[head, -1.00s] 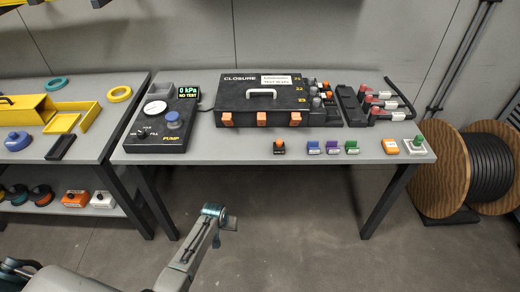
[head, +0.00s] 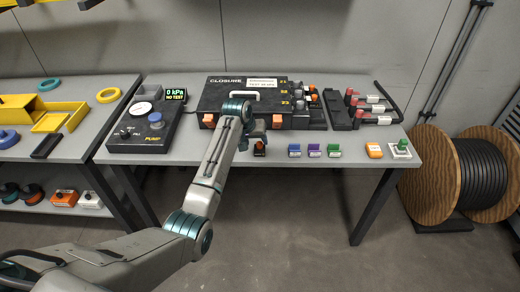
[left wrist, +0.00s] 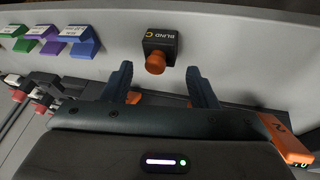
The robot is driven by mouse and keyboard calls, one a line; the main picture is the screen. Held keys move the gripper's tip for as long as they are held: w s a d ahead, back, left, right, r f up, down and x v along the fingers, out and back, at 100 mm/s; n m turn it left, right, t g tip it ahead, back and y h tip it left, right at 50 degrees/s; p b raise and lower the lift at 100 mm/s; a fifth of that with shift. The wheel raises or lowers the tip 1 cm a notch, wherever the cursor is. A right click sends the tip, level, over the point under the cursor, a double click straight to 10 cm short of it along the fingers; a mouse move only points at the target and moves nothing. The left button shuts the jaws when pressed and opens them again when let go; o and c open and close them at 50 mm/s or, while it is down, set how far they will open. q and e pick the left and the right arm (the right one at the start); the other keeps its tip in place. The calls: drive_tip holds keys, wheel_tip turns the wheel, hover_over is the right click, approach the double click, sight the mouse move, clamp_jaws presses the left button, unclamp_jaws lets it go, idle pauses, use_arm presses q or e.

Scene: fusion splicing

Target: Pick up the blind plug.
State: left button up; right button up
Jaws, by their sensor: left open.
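The blind plug (left wrist: 159,48) is a small black block with a "BLIND" label and an orange knob. In the left wrist view it stands on the table just beyond my left gripper (left wrist: 160,85), roughly centred between the two spread fingers and not between their tips. My left gripper is open and empty. In the head view the plug (head: 260,147) sits near the table's front edge, in front of the closure box. There my left gripper (head: 257,134) is just behind the plug, partly hidden by my forearm. My right gripper is not in view.
The black closure box (head: 215,95) with orange latches stands behind the plug. Blue, purple and green blocks (head: 314,150) line the front edge to the right. The pump unit (head: 145,130) is at left. An orange block (head: 374,150) sits farther right.

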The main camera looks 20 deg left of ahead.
sight(258, 148)
use_arm(q)
drive_tip(key=shift+p+x, duration=0.6)
drive_tip(key=shift+x, duration=2.1)
drive_tip(key=shift+w, duration=0.1)
drive_tip(key=shift+r, duration=0.1)
drive_tip(key=c, duration=0.8)
